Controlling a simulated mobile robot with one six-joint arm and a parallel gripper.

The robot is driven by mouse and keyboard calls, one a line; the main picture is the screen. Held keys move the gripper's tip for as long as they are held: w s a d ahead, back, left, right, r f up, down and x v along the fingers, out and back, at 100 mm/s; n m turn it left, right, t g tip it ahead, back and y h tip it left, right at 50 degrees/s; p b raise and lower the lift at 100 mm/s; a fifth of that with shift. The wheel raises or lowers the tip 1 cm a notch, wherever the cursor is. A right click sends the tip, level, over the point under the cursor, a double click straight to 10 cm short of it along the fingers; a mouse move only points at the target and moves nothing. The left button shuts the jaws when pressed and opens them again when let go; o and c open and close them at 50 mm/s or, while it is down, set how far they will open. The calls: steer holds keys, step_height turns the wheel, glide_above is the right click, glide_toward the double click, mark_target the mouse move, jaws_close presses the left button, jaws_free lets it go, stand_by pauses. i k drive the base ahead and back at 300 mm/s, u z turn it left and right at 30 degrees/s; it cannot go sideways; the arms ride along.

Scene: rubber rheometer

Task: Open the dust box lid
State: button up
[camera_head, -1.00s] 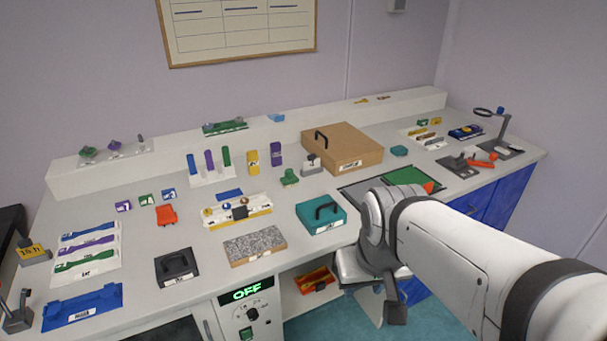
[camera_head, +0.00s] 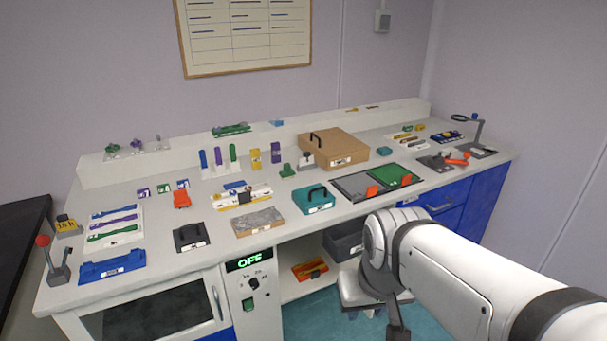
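Two lidded boxes with black handles stand on the bench; their labels are too small to read, so I cannot tell which is the dust box. The larger is a tan box (camera_head: 337,146) at the back, its lid shut. The smaller is a teal box (camera_head: 314,201) nearer the front edge, also shut. My gripper (camera_head: 398,334) hangs low in front of the bench, at the bottom edge of the view, partly cut off. It is apart from both boxes, and its fingers do not show clearly.
A dark tray with grey and green panels and red tabs (camera_head: 372,190) lies right of the teal box. A granite-patterned slab (camera_head: 258,222) lies to its left. Below are an open shelf with a grey bin (camera_head: 343,240), and blue drawers (camera_head: 440,204). Teal floor shows in front.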

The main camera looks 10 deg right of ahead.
mark_target(310, 196)
steer(key=z, duration=0.2)
steer(key=i, duration=1.15)
steer(key=u, duration=0.3)
